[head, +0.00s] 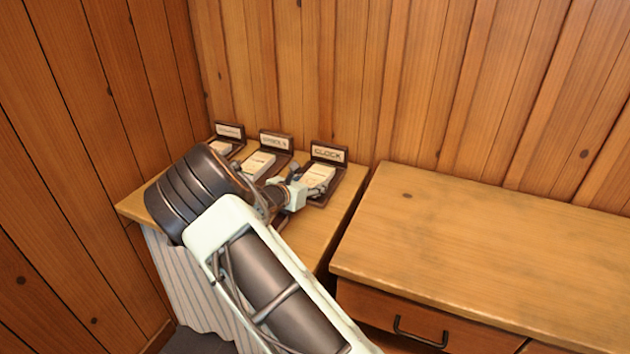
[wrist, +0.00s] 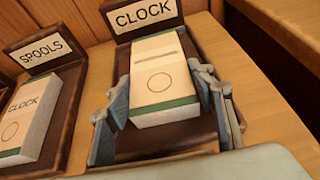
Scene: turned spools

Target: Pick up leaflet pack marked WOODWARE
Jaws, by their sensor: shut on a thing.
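A cream leaflet pack with a green edge and a printed circle (wrist: 163,85) lies in the dark wooden holder with the CLOCK sign (wrist: 145,14). Its printed strip is too small to read. My gripper (wrist: 161,92) is shut on this pack, one finger on each long side; the pack still lies over the holder's base. In the head view my gripper (head: 299,187) is at the right-hand holder, and the pack (head: 320,176) shows beyond it. A pack printed CLOCK (wrist: 28,115) lies in the holder with the SPOOLS sign (wrist: 45,53). I cannot read WOODWARE on any pack.
A third holder with a blurred sign (head: 230,130) stands at the left, partly behind my arm. The holders stand on a small wooden table (head: 346,205) against plank walls. A wooden cabinet (head: 480,240) with a clear top stands to the right, across a narrow gap.

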